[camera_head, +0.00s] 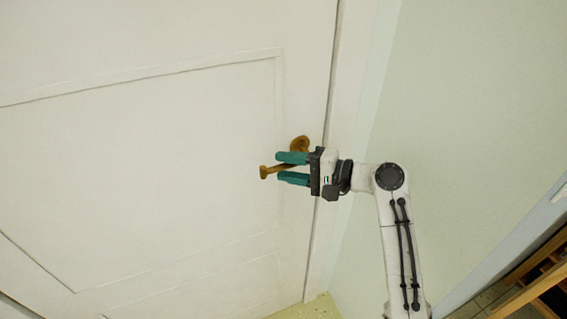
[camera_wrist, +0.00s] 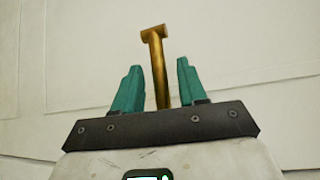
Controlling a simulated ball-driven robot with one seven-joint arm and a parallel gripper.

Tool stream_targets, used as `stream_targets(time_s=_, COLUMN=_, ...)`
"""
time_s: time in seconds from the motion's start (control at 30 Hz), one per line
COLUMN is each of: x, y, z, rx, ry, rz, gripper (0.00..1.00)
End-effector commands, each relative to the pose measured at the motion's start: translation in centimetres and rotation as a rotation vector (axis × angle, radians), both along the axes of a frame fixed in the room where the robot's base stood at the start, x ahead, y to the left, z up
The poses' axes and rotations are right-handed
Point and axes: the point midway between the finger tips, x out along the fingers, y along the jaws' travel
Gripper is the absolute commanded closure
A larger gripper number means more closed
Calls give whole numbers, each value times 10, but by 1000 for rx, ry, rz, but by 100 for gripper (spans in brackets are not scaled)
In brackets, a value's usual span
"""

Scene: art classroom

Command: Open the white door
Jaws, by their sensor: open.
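The white door (camera_head: 150,140) with recessed panels fills the left and middle of the head view. It looks shut against its frame. Its brass lever handle (camera_head: 299,144) sits near the door's right edge, with the lever pointing left. My gripper (camera_head: 279,168) is open, with its two teal fingers above and below the lever. In the wrist view the brass lever (camera_wrist: 156,70) stands between the two fingers (camera_wrist: 155,84) and extends past their tips. Gaps show on both sides of it, so the fingers do not appear closed on it. The lever's base is hidden behind the gripper there.
The door frame (camera_head: 345,120) and a pale green wall (camera_head: 470,110) lie to the right of the door. Wooden furniture (camera_head: 535,285) stands at the lower right corner. A small patch of floor (camera_head: 318,309) shows at the bottom.

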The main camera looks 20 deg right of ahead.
Motion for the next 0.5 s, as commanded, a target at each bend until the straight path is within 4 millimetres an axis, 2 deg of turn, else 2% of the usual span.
stream_targets(time_s=0.13, x=7, y=8, z=-2, rx=0, ry=1, rz=1, gripper=58)
stream_targets(time_s=0.47, x=9, y=10, z=-2, rx=-1, ry=-1, rz=0, gripper=58)
stream_targets(time_s=0.5, x=9, y=10, z=-2, rx=-1, ry=-1, rz=0, gripper=62)
